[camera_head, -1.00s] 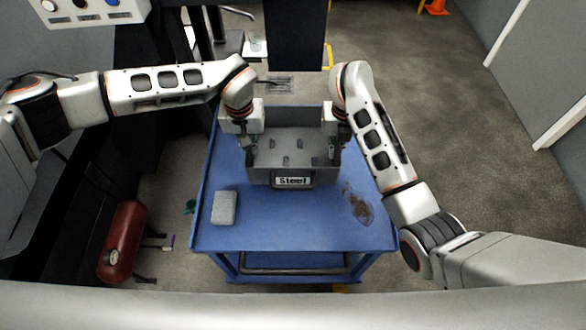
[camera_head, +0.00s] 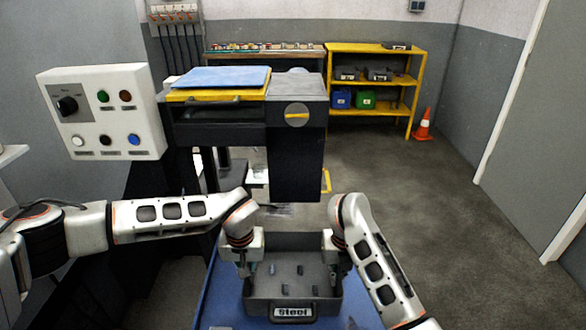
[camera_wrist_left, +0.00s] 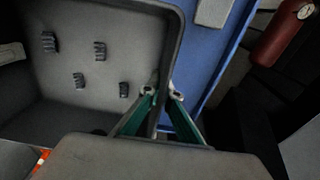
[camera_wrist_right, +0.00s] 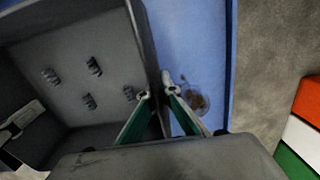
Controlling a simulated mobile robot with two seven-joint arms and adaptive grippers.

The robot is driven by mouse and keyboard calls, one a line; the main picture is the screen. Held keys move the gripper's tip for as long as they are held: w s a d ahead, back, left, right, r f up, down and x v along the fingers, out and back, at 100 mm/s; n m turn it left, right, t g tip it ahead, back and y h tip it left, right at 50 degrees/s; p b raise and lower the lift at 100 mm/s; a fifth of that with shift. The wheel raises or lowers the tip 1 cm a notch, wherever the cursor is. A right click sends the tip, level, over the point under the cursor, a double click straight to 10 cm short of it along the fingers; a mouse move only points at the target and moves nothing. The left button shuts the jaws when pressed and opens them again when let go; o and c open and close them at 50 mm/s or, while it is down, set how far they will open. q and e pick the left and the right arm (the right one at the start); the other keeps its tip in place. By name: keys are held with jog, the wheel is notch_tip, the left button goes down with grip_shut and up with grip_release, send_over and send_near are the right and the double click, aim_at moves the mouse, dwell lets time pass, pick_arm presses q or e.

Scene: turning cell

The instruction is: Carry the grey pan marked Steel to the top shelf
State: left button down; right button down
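The grey pan marked Steel (camera_head: 293,295) is low in the middle of the head view, upright, its label toward me, with several small dark pieces in it. My left gripper (camera_head: 243,268) is at its left wall; in the left wrist view its fingers (camera_wrist_left: 162,91) are closed around that wall. My right gripper (camera_head: 336,268) is at the right wall; in the right wrist view its fingers (camera_wrist_right: 156,91) pinch that wall. The yellow shelf unit's top shelf (camera_head: 355,48) is at the back, with a dark pan (camera_head: 397,45) at its right end.
The blue table (camera_head: 222,290) is under the pan; I cannot tell if they touch. A dark machine (camera_head: 297,150) stands ahead, a control box (camera_head: 103,110) at left. Lower shelves hold dark pans, a blue bin (camera_head: 341,99) and a green bin (camera_head: 364,99). An orange cone (camera_head: 423,125) stands beside them. Floor at right is clear.

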aim_at(245, 281)
pick_arm(q)
jog(key=shift+r, duration=0.1)
pick_arm(e)
jog(key=shift+r, duration=0.15)
